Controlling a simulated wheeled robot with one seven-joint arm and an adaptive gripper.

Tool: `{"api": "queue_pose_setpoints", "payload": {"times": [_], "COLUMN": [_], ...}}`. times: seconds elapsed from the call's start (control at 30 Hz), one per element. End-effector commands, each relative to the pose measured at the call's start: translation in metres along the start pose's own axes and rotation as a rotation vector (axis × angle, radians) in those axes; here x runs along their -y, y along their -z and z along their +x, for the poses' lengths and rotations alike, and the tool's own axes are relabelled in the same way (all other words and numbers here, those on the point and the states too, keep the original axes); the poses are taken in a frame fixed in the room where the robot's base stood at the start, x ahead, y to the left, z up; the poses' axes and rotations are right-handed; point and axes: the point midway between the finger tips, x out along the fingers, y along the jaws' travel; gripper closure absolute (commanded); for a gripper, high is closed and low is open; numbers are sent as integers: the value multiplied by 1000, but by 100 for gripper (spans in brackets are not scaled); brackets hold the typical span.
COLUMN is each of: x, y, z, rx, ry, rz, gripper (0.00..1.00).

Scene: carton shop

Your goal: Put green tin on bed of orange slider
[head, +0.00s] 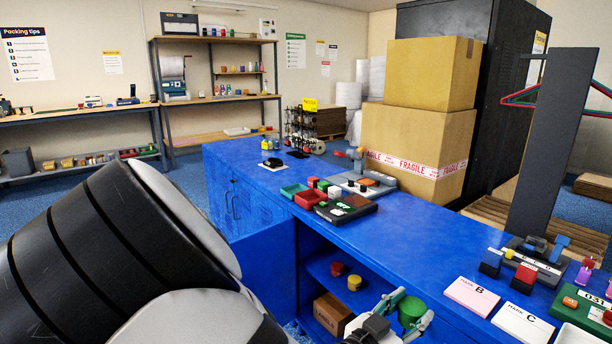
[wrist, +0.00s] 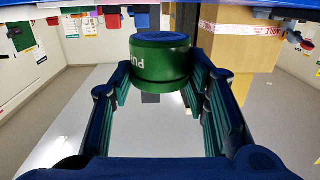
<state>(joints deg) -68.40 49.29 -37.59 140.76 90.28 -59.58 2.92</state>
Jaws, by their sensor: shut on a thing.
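The green tin (head: 411,309) is between the fingers of my gripper (head: 400,322), low in front of the blue counter's open shelf in the head view. In the wrist view the green tin (wrist: 160,62) sits near the fingertips, with its dark blue end face showing and part of a white label. My gripper (wrist: 162,88) is shut on it. On the counter top, a grey device (head: 362,186) carries an orange-brown piece (head: 383,178). I cannot tell for sure whether this is the orange slider. The bed shows no clear detail.
The blue counter (head: 400,232) holds red and green bins (head: 308,199), a dark device (head: 346,210) and, at right, cards B (head: 471,296) and C (head: 522,325). On its shelf are a red tin (head: 337,269), a yellow tin (head: 354,283) and a brown box (head: 332,314). Bare top lies mid-counter.

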Motion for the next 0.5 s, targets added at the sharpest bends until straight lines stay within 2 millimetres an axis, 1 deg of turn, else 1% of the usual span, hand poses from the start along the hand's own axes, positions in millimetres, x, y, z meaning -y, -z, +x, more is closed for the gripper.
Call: {"api": "queue_pose_setpoints", "payload": {"times": [0.03,0.17,0.37,0.5], "x": [0,5,14,23], "y": [8,23,52,78], "z": [2,9,22,32], "rx": [0,1,1,1], "ry": [8,41,119,204], "rz": [0,-2,-6,-10], "gripper": [88,88,88,88]}}
